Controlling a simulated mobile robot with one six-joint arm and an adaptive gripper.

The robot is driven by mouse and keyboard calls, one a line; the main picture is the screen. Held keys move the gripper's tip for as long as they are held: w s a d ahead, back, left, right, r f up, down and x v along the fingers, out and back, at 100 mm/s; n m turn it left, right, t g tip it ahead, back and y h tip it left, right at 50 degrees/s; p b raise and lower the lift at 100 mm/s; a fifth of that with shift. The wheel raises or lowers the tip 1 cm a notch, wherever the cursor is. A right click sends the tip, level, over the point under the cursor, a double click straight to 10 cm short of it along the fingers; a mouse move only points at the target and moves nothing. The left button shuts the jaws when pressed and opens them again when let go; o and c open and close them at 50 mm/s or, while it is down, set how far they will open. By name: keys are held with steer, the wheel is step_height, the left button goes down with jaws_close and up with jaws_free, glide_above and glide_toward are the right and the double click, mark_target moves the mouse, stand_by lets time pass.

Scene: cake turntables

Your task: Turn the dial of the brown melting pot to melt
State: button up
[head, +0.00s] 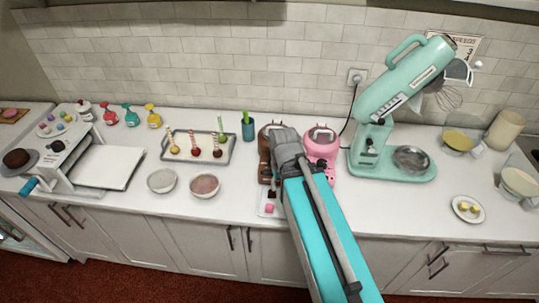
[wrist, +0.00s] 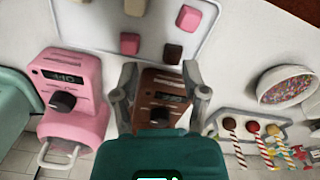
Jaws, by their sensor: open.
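The brown melting pot (wrist: 163,82) shows in the wrist view with its front panel and small display facing me. Its dark dial (wrist: 160,113) is partly visible below the display, cut off by the teal body of my gripper. My gripper (wrist: 160,85) is open, with one finger on each side of the brown front panel. I cannot tell whether the fingers touch it. In the head view the brown melting pot (head: 264,150) is mostly hidden behind my arm. The dial's marks cannot be read.
A pink melting pot (wrist: 72,85) with a black dial stands close beside the brown one. A tray (wrist: 205,42) with pink, cream and brown cubes lies in front. A bowl of sprinkles (wrist: 287,84) and a tray of cake pops (head: 177,158) are nearby. A mint mixer (head: 374,150) stands right.

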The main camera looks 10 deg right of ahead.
steer(key=shift+d, duration=0.15)
steer(key=o, duration=0.4)
steer(key=shift+w+r, duration=0.2)
steer(key=shift+w, duration=0.05)
steer(key=shift+o, duration=0.4)
steer(key=w+r+n+p, duration=0.3)
steer(key=w+r+p, duration=0.1)
steer(key=w, duration=0.4)
steer(key=w+d+r+n+p, duration=0.1)
steer(key=w+r+n+p, duration=0.3)
steer(key=w, duration=0.3)
steer(key=shift+w+d+r+y+p, duration=0.3)
steer(key=shift+w+r+p, duration=0.1)
steer(key=shift+p, duration=0.15)
steer(key=shift+w+n, duration=0.2)
steer(key=shift+n, duration=0.1)
steer(key=shift+f, duration=0.15)
steer(key=f+b, duration=1.3)
steer(key=shift+s+a+f+b, duration=0.2)
steer(key=shift+s+a+b, duration=0.05)
steer(key=shift+a+b, duration=0.1)
